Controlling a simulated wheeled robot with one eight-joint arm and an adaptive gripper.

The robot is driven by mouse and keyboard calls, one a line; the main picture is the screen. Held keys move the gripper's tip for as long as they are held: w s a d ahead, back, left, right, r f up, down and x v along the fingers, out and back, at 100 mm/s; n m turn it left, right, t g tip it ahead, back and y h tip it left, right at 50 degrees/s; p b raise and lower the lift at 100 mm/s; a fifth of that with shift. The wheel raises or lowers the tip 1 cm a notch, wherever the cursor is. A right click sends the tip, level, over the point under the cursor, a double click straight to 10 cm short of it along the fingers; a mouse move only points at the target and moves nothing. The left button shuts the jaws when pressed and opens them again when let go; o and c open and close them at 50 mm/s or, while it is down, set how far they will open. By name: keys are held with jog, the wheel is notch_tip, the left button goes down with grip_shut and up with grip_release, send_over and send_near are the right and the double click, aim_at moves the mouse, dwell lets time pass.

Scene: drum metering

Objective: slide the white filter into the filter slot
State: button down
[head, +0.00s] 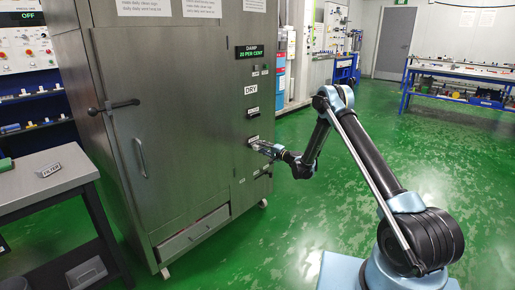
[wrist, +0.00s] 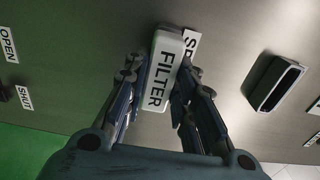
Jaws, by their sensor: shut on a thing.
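In the wrist view my gripper (wrist: 157,82) is shut on the white filter (wrist: 163,62), a pale block with FILTER printed on its face. The filter stands close to the grey metal panel, and its far end is hidden, so I cannot tell whether it touches the panel or sits in an opening. A white label (wrist: 190,44) beginning with "S" is partly hidden behind it. A dark rectangular slot with a raised rim (wrist: 274,83) is on the panel to the right, apart from the filter. In the head view my gripper (head: 263,148) is at the cabinet's right-hand panel.
The tall grey cabinet (head: 185,130) has a door with handles and a drawer (head: 195,235) below. OPEN (wrist: 8,45) and SHUT (wrist: 24,98) labels are on the panel's left in the wrist view. A bench (head: 40,185) with a FILTER sign stands left.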

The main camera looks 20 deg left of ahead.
jog(key=shift+v, duration=1.8)
jog(key=shift+v, duration=1.9)
